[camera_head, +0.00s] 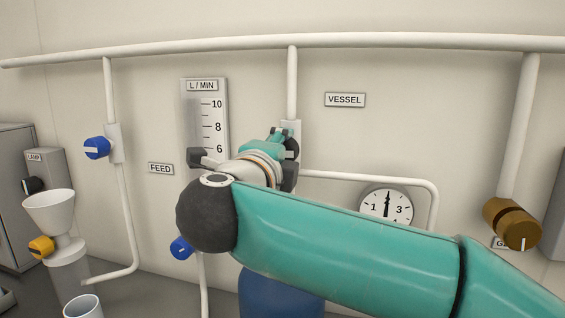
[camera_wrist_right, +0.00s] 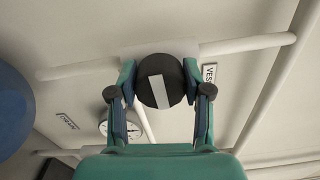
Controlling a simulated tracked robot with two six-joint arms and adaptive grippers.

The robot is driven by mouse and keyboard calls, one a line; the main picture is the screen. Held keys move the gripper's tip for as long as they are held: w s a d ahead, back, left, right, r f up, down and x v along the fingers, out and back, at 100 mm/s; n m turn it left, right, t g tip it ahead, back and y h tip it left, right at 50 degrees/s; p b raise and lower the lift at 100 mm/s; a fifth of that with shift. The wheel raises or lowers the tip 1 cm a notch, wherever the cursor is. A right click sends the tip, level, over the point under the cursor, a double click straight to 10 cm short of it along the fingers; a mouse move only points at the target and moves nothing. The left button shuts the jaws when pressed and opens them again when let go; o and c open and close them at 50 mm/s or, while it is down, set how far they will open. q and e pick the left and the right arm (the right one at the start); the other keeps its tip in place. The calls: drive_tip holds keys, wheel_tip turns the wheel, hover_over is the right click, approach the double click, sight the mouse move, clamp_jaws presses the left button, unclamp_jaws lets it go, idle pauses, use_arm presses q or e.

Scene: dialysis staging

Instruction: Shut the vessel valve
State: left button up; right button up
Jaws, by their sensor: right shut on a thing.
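The vessel valve's knob (camera_wrist_right: 160,88) is round and black with a white stripe, in the right wrist view. The stripe runs up and down the picture, slightly tilted. My right gripper (camera_wrist_right: 159,77) is shut on the knob, one teal finger on each side. In the head view my right gripper (camera_head: 284,142) is at the white valve body on the pipe, left of the VESSEL label (camera_head: 345,100); it hides most of the knob. The label also shows in the wrist view (camera_wrist_right: 209,72). My left gripper is not in view.
A blue FEED knob (camera_head: 97,148), lower blue knob (camera_head: 181,248), brown knob (camera_head: 522,235) and yellow knob (camera_head: 41,247) are around. The L/MIN scale (camera_head: 218,120) is close left of my gripper. A dial gauge (camera_head: 386,204) and blue vessel (camera_head: 262,297) are partly behind my arm.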

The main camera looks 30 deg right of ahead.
drive_tip(key=shift+a+f+m, duration=0.1)
drive_tip(key=shift+f+m, duration=0.2)
drive_tip(key=o, duration=1)
drive_tip(key=shift+o, duration=0.8)
drive_tip(key=shift+r, duration=0.15)
drive_tip(key=shift+s, duration=0.1)
drive_tip(key=v, duration=1.2)
